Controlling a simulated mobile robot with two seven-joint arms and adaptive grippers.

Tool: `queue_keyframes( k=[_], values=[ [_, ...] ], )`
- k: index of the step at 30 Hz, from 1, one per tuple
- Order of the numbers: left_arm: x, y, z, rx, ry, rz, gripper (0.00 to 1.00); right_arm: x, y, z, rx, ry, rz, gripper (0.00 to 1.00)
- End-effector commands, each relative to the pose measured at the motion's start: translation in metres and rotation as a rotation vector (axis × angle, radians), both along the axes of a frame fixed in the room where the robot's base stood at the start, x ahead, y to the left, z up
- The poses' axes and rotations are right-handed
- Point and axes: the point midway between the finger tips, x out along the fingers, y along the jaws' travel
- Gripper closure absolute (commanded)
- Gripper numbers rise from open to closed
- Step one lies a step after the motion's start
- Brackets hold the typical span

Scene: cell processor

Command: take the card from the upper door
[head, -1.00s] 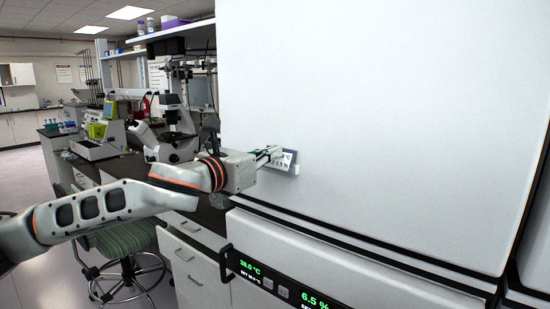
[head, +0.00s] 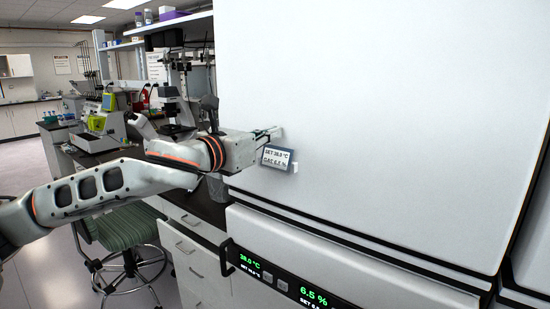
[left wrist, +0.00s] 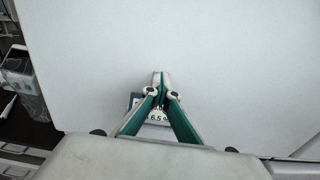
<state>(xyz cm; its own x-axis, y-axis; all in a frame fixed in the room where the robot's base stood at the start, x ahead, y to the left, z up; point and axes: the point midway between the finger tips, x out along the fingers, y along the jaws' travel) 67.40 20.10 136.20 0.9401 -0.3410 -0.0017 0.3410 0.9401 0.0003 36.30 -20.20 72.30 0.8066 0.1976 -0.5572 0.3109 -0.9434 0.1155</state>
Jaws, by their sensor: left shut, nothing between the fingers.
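In the left wrist view the shut fingers (left wrist: 160,78) point at the door and partly cover the card (left wrist: 158,116). I cannot tell whether the fingertips touch the door. My right gripper is not in view.
Below the door is a black panel (head: 285,286) with green readouts. At the left, a dark bench holds a microscope (head: 176,100) and other instruments. A green stool (head: 121,231) stands in front of the drawers. The door face right of the card is clear.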

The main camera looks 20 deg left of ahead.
Motion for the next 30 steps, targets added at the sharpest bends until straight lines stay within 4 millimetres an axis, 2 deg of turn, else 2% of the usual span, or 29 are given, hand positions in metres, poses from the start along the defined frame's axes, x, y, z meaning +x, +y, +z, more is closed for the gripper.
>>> queue_keyframes(
  k=[1, 2, 3, 4, 13, 17, 20, 30],
  values=[
    [0.0, 0.0, 0.0, 0.0, 0.0, 0.0, 1.0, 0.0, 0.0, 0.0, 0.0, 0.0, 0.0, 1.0],
    [0.0, 0.0, 0.0, 0.0, 0.0, 0.0, 0.94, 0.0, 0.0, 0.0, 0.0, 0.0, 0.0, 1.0],
    [0.0, 0.0, 0.0, 0.0, 0.0, 0.0, 0.83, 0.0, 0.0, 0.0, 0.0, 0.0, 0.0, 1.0],
    [0.0, 0.0, 0.0, 0.0, 0.0, 0.0, 0.82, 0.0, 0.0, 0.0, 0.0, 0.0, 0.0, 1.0],
    [0.0, 0.0, 0.0, 0.0, 0.0, 0.0, 0.82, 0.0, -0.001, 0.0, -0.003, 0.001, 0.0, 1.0],
    [-0.006, 0.003, 0.0, -0.001, -0.001, 0.0, 0.82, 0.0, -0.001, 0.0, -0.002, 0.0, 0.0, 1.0],
    [-0.019, 0.007, 0.0, -0.001, -0.001, 0.0, 0.82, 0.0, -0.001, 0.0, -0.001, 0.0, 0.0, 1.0],
    [-0.083, 0.031, 0.0, 0.001, -0.001, 0.001, 0.82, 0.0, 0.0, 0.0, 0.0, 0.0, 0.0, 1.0]
  ],
)
